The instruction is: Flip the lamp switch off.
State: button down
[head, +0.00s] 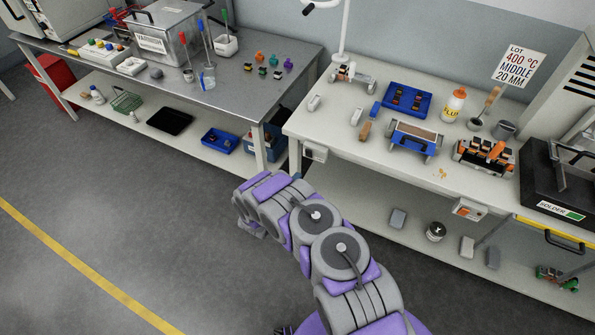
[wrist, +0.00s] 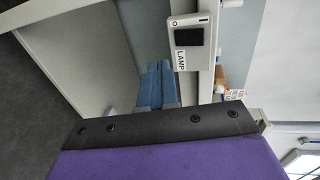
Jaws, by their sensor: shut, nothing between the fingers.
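The lamp switch is a pale box with a dark rocker panel (wrist: 189,37) and a LAMP label. It is at the upper middle of the wrist view, turned sideways. In the head view, a small pale box (head: 315,152) is on the white bench's front edge, near its left end. My gripper (wrist: 158,66) shows blue-grey fingers in the wrist view. They are shut and empty, pointing up the picture below and left of the switch, with no clear contact. The switch's rocker position cannot be told. In the head view my arm hides the fingertips.
A metal table (head: 240,88) stands left. Open floor lies in front.

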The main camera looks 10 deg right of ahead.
jog(key=s, duration=0.1)
jog(key=s+a, duration=0.1)
jog(key=s, duration=0.1)
jog(key=s+a+f+p, duration=0.1)
jog(key=shift+s+a, duration=0.15)
jog(key=shift+a, duration=0.1)
dwell(0.3)
